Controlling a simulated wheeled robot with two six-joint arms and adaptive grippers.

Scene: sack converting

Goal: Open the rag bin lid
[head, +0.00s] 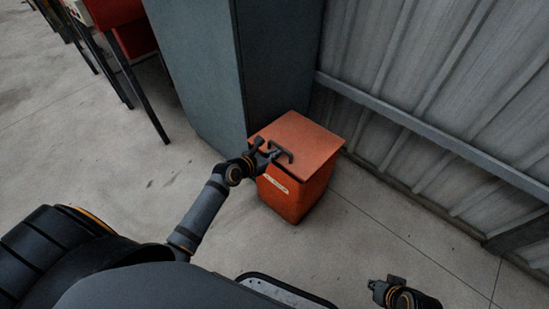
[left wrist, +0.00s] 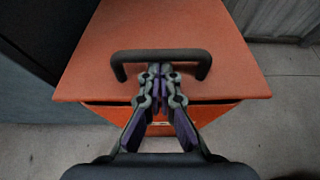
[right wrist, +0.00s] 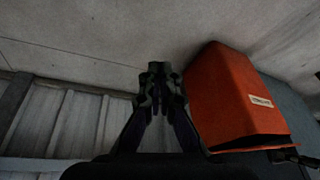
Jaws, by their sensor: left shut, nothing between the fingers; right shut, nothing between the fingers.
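The orange rag bin (head: 289,200) stands on the floor against a tall grey-blue cabinet, with a label on its front. Its flat lid (head: 308,134) lies over the top and carries a dark bar handle (left wrist: 128,58) near the front edge. My right gripper (head: 384,288) is shut and empty, low and apart from the bin.
The tall cabinet (head: 196,65) stands directly behind and left of the bin. A corrugated metal wall (head: 430,80) with a horizontal rail runs along the right. A red piece on dark legs (head: 135,38) stands at the upper left. The concrete floor in front is clear.

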